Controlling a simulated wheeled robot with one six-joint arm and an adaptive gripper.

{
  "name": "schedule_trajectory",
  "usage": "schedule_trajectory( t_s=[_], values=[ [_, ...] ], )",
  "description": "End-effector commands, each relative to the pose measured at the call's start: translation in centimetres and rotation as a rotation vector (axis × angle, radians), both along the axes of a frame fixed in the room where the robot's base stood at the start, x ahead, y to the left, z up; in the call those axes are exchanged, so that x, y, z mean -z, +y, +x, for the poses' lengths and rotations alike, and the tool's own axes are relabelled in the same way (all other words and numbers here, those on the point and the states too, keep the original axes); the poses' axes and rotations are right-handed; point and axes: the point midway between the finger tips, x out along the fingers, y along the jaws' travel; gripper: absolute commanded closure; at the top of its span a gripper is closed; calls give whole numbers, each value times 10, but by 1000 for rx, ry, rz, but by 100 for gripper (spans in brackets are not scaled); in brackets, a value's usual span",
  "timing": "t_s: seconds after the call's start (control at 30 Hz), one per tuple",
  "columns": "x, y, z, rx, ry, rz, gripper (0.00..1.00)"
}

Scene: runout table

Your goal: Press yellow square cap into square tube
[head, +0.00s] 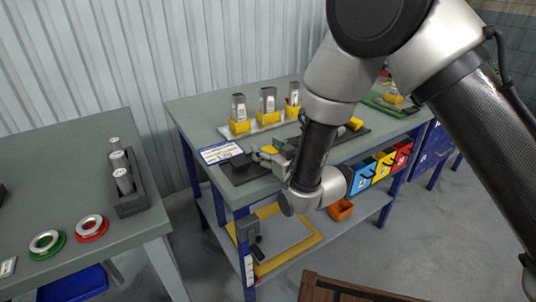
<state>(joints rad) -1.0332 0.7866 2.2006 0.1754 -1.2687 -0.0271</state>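Three upright silver square tubes stand in a row on a pale tray at the back of the middle table: left (238,107), centre (267,100) and right (293,95). Each has a yellow square piece at its lower end, such as the left one (240,127). Another yellow piece (355,123) lies to the right, partly behind my arm. My gripper (268,156) is low over the table's front left, by a dark grey fixture (241,162). A bit of yellow shows beside it. My arm hides part of this area, and I cannot tell whether the fingers hold anything.
A white label card (221,152) lies at the table's left. Blue, yellow and red bins (382,168) hang along the front edge. The left table (90,185) carries a dark rack with round cylinders (123,180), plus green and red rings (91,228). A brown crate (350,291) stands below.

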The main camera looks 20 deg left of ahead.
Motion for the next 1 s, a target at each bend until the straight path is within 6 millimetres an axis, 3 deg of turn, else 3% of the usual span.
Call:
schedule_trajectory(
  t_s=[0.03,0.13,0.57,1.0],
  values=[
    [0,0,0,0,0,0,59],
    [0,0,0,0,0,0,76],
    [-9,0,0,0,-2,2,76],
    [-86,0,0,0,-2,4,76]
  ],
)
